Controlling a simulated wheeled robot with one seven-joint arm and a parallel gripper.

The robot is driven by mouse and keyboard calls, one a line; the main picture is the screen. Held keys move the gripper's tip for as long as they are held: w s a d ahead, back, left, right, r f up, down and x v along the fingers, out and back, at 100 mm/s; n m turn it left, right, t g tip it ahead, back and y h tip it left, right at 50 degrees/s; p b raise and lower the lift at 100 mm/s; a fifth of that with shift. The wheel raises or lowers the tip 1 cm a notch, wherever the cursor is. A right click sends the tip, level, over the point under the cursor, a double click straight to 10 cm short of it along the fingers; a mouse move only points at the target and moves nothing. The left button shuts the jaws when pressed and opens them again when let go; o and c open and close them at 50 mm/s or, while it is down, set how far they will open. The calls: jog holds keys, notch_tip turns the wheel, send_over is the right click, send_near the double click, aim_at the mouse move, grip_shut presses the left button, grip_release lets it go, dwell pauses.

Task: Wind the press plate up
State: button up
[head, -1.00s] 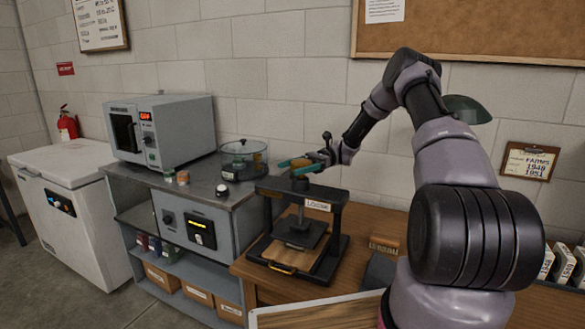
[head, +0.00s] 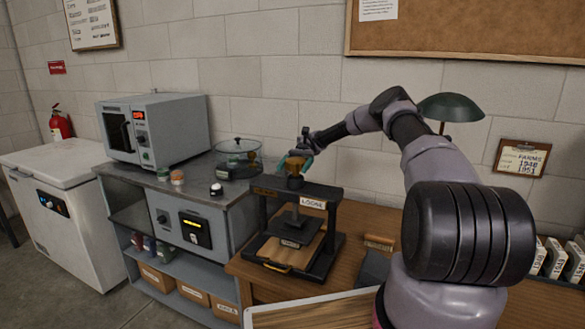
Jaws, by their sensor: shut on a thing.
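The press (head: 262,213) is a black frame standing on the wooden table. Its dark press plate (head: 291,231) hangs on a central screw beneath the crossbeam, above a wooden board (head: 281,255). Whether a gap separates plate and board is hard to tell. My gripper (head: 297,163), with teal fingers, is at the top of the screw, above the crossbeam. It is shut on the orange-brown press handle (head: 291,164). The fingers partly hide the handle.
A glass-lidded vessel (head: 238,158) and small jars stand on the grey bench to the left. A green lamp (head: 451,107) stands behind my arm. A small wooden block (head: 379,243) lies right of the press. A pale-edged board (head: 315,312) is in front.

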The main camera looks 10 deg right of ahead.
aim_at(294, 163)
jog(key=shift+n+h, duration=0.3)
dwell(0.4)
jog(key=o, duration=1.2)
jog(key=shift+r, duration=0.15)
notch_tip(294, 163, up, 10)
jog(key=shift+f, duration=0.1)
